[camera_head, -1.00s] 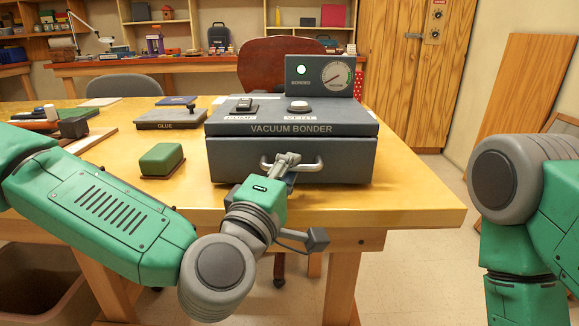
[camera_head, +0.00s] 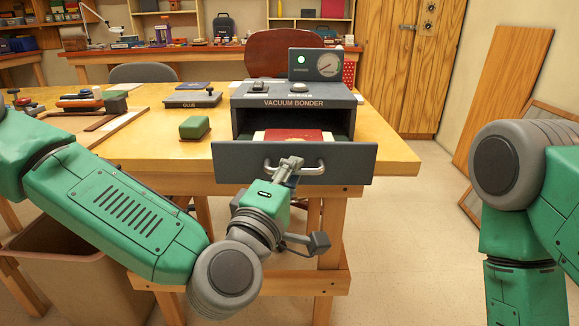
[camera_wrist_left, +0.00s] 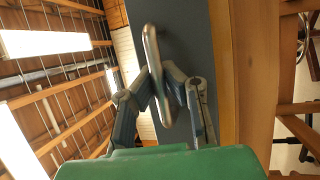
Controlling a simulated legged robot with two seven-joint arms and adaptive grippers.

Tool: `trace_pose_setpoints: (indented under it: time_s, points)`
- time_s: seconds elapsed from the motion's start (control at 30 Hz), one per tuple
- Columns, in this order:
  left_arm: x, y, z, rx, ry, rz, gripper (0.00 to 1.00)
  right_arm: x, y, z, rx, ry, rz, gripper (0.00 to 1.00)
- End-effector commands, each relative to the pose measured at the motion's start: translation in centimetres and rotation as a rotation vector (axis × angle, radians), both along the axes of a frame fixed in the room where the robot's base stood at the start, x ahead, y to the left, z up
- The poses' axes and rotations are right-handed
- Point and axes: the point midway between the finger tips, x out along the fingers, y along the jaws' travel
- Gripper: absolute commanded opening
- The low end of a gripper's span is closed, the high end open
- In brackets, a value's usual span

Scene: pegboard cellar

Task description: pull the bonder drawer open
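The grey vacuum bonder (camera_head: 295,103) stands on the wooden table. Its drawer (camera_head: 235,165) is pulled well out past the table's front edge. A red flat thing (camera_head: 293,135) lies inside on something pale. My left gripper (camera_head: 290,164) is at the metal handle (camera_head: 316,168) on the drawer front. In the left wrist view the handle (camera_wrist_left: 152,50) runs between the fingers of my left gripper (camera_wrist_left: 160,82), which are closed about it. The drawer's front panel (camera_wrist_left: 185,30) shows behind it. My right gripper is out of view; only my right arm shows.
A green block (camera_head: 194,127) and a glue pad (camera_head: 192,101) sit on the table left of the bonder. A bin (camera_head: 75,265) stands below at left. A leaning board (camera_head: 505,95) is at right, with clear floor before it.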

Motion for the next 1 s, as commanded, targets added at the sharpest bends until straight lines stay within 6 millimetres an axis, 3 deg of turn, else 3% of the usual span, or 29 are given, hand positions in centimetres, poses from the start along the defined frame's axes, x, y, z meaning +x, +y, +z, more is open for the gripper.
trace_pose_setpoints:
  time_s: [0.4,0.43,0.5,0.83,1.0]
  points:
    - [-0.5,-0.5,-0.6,0.008,0.012,-0.019,0.00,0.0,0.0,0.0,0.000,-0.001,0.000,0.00]
    - [-0.5,-0.5,-0.6,0.008,0.012,-0.019,0.06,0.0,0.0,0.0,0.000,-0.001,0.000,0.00]
    - [-0.5,-0.5,-0.6,0.008,0.012,-0.019,0.30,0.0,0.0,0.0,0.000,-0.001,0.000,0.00]
    - [-0.4,0.1,-0.2,-0.001,0.004,-0.010,0.31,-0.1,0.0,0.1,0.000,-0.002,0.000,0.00]
    - [-2.0,0.8,-0.5,-0.001,0.005,-0.011,0.31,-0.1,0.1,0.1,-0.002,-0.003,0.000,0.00]
